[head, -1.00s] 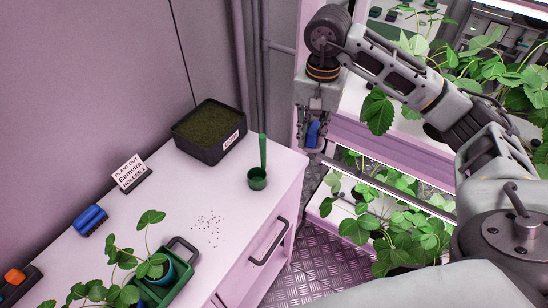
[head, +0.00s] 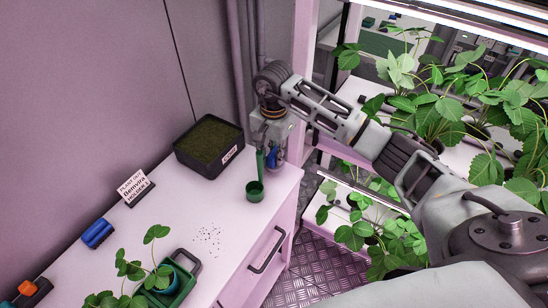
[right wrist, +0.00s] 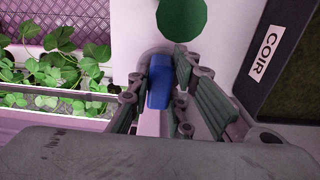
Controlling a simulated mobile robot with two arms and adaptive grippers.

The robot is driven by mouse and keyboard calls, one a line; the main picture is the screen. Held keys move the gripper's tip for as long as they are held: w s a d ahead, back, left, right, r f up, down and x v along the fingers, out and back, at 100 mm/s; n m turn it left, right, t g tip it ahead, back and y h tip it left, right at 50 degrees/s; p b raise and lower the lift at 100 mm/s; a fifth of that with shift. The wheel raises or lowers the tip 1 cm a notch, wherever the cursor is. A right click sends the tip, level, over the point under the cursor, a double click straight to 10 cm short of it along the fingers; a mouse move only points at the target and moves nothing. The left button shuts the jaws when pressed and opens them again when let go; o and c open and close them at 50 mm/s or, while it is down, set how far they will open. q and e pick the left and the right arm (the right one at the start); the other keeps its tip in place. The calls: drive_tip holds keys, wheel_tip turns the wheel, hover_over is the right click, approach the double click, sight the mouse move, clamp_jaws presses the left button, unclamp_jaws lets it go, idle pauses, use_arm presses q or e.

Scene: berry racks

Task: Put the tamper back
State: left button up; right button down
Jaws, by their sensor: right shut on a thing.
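My right gripper (head: 274,158) is shut on a blue piece, which I take to be the tamper (right wrist: 158,84). In the head view only a little of the tamper (head: 271,155) shows between the fingers; its lower part is hidden. My left gripper is out of view.
A black tray labelled COIR (head: 209,145) stands left of the gripper. A blue brush (head: 97,233), a holder sign (head: 134,188) and a green carrier (head: 176,290) with a potted plant are farther left. Plant racks (head: 365,230) stand right. Bench around the dark crumbs is free.

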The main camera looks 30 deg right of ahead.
sight(274, 162)
wheel_tip(274, 162, down, 2)
drive_tip(key=shift+f+p, duration=0.15)
drive_tip(key=shift+p, duration=0.3)
drive_tip(key=shift+f, duration=0.25)
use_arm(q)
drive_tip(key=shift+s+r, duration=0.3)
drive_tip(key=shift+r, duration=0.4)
use_arm(e)
drive_tip(key=shift+f+b, duration=0.2)
drive_tip(key=shift+b, duration=0.1)
drive_tip(key=c, duration=1.6)
unclamp_jaws()
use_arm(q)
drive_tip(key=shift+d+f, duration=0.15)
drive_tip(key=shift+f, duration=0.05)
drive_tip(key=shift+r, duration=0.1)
use_arm(e)
drive_tip(key=shift+r, duration=0.15)
